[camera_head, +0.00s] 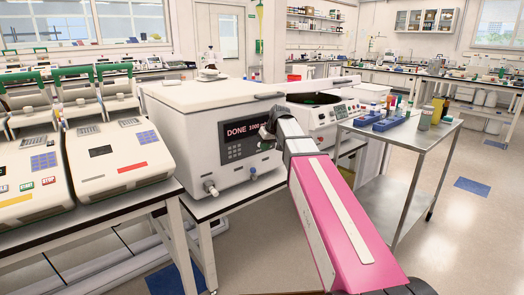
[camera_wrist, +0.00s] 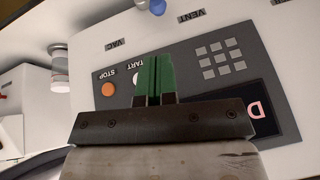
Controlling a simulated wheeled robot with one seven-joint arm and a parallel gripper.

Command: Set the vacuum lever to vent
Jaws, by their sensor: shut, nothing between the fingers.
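A white benchtop machine (camera_head: 205,125) has a dark panel (camera_head: 247,142) with a red "DONE" readout. A blue-tipped lever (camera_head: 253,173) sticks out of its front below the panel. In the wrist view the blue tip (camera_wrist: 157,7) is cut by the top edge, between the "VAC" label (camera_wrist: 118,43) and the "VENT" label (camera_wrist: 192,15). Which label it is set to I cannot tell. My gripper (camera_wrist: 153,58) has green fingers, shut and empty, over the panel near the orange stop button (camera_wrist: 108,90). The fingertips look apart from the lever. In the head view my wrist hides the fingers.
A pale fitting (camera_head: 210,188) juts from the machine's lower left front, and shows in the wrist view (camera_wrist: 58,57). Thermal cyclers (camera_head: 110,155) stand to the left. A round-lidded device (camera_head: 318,108) stands behind. A metal cart (camera_head: 400,133) with blue racks is right of my arm.

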